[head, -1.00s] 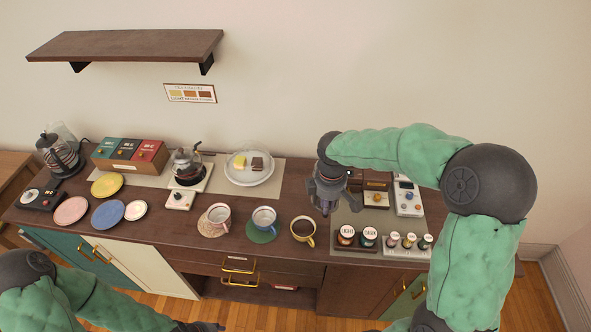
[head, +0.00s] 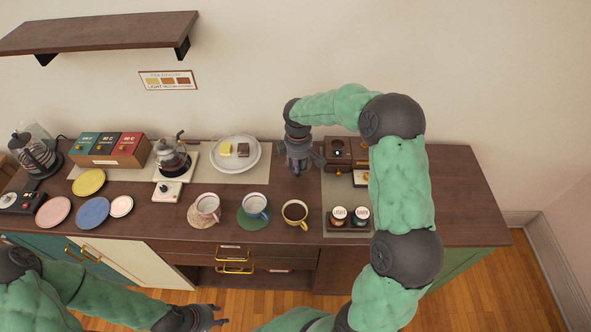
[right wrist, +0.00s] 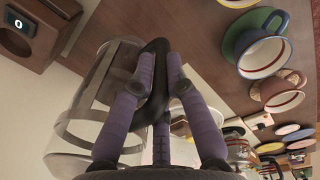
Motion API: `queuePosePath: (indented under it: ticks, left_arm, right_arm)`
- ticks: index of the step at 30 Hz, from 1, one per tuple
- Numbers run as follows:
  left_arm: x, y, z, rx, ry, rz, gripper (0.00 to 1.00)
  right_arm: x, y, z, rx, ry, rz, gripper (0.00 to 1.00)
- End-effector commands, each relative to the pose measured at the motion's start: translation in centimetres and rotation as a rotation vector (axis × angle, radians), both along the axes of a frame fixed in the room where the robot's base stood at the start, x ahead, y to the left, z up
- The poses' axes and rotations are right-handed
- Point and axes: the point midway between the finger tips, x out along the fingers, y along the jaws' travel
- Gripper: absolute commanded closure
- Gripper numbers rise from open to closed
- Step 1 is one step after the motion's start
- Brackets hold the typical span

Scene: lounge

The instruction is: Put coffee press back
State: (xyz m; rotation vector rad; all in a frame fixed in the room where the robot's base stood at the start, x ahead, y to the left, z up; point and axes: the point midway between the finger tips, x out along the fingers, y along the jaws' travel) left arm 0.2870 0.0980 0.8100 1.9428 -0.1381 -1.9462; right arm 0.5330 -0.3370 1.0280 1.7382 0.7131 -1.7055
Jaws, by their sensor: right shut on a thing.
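The coffee press (right wrist: 88,105) is a clear glass vessel with a black handle (right wrist: 157,75), seen large in the right wrist view. My right gripper (right wrist: 160,62) is shut on that handle. In the head view my right gripper (head: 299,168) points down over the back of the counter, right of the cake plate; the press is mostly hidden there behind the gripper, and I cannot tell whether it touches the counter. My left gripper (head: 212,318) is low in front of the counter, away from everything; its finger opening is unclear.
The counter (head: 465,200) is bare at its right end. Near my right gripper are the cake plate (head: 256,168), a cup of coffee (head: 295,211), a blue cup (head: 255,205) and a grey mat (head: 333,190) with jars. A glass pot (head: 172,160) stands further left.

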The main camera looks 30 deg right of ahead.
Motion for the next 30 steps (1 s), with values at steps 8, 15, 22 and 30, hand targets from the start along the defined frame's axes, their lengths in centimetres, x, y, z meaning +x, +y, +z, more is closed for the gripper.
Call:
queuePosePath:
  ticks: [8, 15, 22, 30]
  left_arm:
    - [0.0, 0.0, -0.2, 0.000, 0.000, 0.000, 0.60]
    - [0.0, 0.0, -0.4, 0.000, 0.000, 0.000, 0.60]
    - [0.0, 0.0, -0.5, 0.000, 0.000, 0.000, 0.60]
    - [0.0, 0.0, -0.6, 0.000, 0.000, 0.000, 0.60]
  right_arm:
    - [2.2, -0.5, -2.1, -0.002, -0.009, -0.001, 1.00]
    - [2.7, -0.6, -3.7, -0.001, -0.004, 0.000, 1.00]
    - [2.7, -0.6, -5.9, -0.002, -0.006, -0.001, 1.00]
    - [2.7, -0.6, -6.0, -0.002, -0.008, -0.001, 1.00]
